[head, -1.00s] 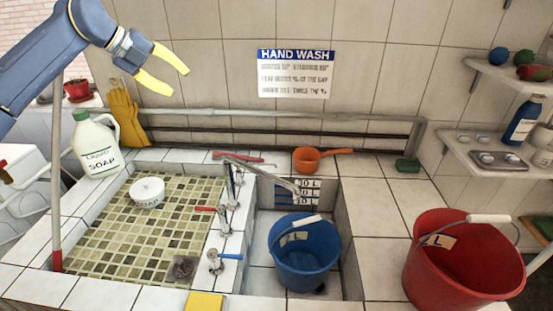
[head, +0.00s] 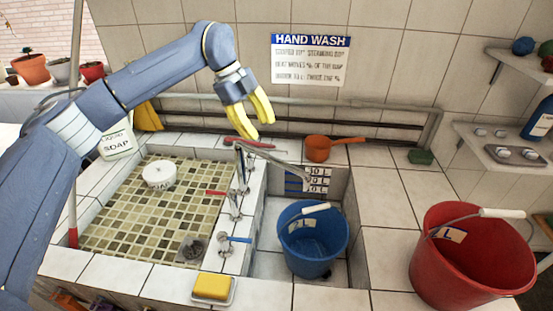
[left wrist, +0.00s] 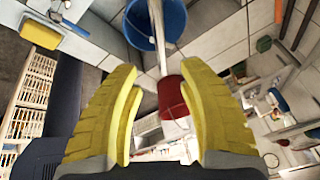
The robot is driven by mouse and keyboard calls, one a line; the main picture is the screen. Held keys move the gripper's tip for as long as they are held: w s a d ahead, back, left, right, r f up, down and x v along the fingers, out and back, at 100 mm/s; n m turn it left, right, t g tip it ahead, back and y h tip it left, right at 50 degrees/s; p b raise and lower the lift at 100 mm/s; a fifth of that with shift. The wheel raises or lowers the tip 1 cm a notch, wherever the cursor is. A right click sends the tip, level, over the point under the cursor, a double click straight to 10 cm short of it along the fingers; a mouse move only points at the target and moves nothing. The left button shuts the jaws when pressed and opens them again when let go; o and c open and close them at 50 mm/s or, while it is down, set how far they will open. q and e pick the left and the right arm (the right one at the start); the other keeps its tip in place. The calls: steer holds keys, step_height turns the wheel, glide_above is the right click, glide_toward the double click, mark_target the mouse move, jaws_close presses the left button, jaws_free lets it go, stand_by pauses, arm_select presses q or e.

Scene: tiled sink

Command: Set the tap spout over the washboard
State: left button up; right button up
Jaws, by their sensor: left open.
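The metal tap spout (head: 283,163) runs from the tap column (head: 240,170) out to the right, its end over the deep basin with the blue bucket (head: 312,245). The green mosaic-tiled washing area (head: 125,222), which I take for the washboard, lies left of the taps. My left gripper (head: 254,128) is open and empty, pointing down just above the spout's tap end. In the left wrist view, the spout (left wrist: 158,38) extends away between the open yellow fingers (left wrist: 160,72), crossing in front of the bucket. I see no contact. My right gripper is out of view.
A red-handled tap and a blue-handled tap (head: 232,239) stand below the spout. A red tool (head: 250,143) and an orange dipper (head: 318,149) lie behind it. A red bucket (head: 470,255) stands at right.

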mark_target(276, 159)
arm_select(q)
steer(key=x, duration=1.1)
steer(key=shift+d+f, duration=0.1)
steer(key=shift+f, duration=0.15)
jaws_close()
stand_by(0.3)
